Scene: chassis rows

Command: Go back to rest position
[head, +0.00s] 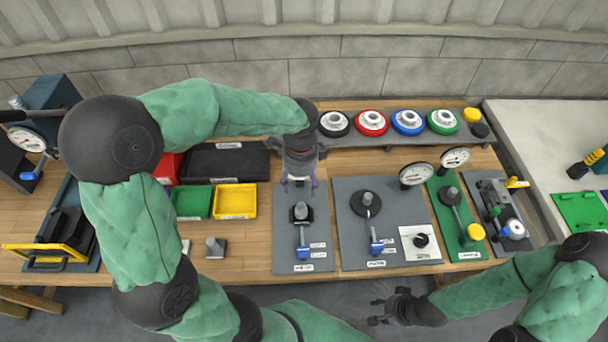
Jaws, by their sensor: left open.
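My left gripper (299,184) hangs over the workbench (245,262), pointing down, above the back part of a grey plate (287,247) with a small black fixture (300,213) and a blue-handled lever (303,248). Its fingers are apart and I see nothing between them. My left arm reaches in from the left across the bench. My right gripper (378,312) is low in front of the bench's front edge, over the floor. Its fingers look spread and hold nothing that I can see.
A rear shelf (370,141) carries several coloured round parts. Bare bench lies at front left.

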